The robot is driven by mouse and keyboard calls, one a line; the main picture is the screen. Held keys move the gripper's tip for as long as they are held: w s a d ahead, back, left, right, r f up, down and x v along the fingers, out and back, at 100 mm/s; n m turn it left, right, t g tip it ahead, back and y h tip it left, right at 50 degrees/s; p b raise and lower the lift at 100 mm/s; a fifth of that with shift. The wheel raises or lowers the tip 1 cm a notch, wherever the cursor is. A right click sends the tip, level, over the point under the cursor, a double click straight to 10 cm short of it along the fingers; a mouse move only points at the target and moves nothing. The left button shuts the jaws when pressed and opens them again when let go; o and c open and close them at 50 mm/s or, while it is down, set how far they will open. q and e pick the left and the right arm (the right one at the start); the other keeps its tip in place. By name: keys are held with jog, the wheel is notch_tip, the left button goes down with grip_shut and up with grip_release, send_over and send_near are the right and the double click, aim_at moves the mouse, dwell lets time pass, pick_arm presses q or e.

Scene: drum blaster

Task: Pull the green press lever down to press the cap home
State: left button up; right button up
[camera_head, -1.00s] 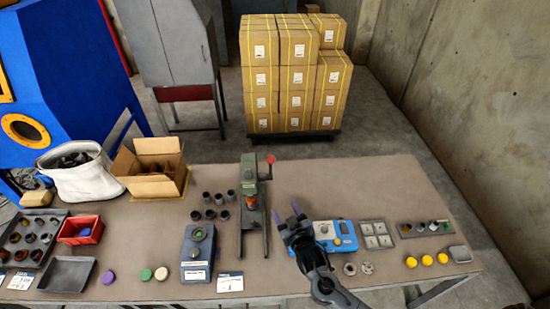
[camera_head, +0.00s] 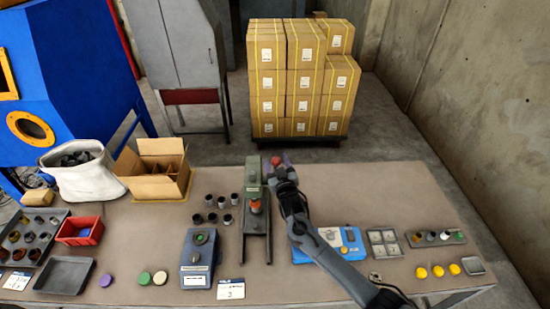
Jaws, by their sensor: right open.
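The green press (camera_head: 253,178) stands upright near the middle of the table, with its two base rails pointing toward me. The red knob (camera_head: 276,160) of its lever shows beside the press head, at my right gripper. An orange-red piece (camera_head: 256,206) sits under the press head; whether it is the cap I cannot tell. My right gripper (camera_head: 277,164) is open, with its purple-tipped fingers around or just beside the knob; contact is unclear. The gripper and forearm hide the lever's arm. My left gripper is not in view.
A blue device (camera_head: 352,246) lies partly under my right forearm. Several dark cups (camera_head: 224,202) stand left of the press, with a grey-blue button box (camera_head: 198,258) in front of them. The table right of the forearm (camera_head: 380,190) is clear toward the back.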

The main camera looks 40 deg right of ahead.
jog(key=shift+x, duration=1.4)
grip_shut()
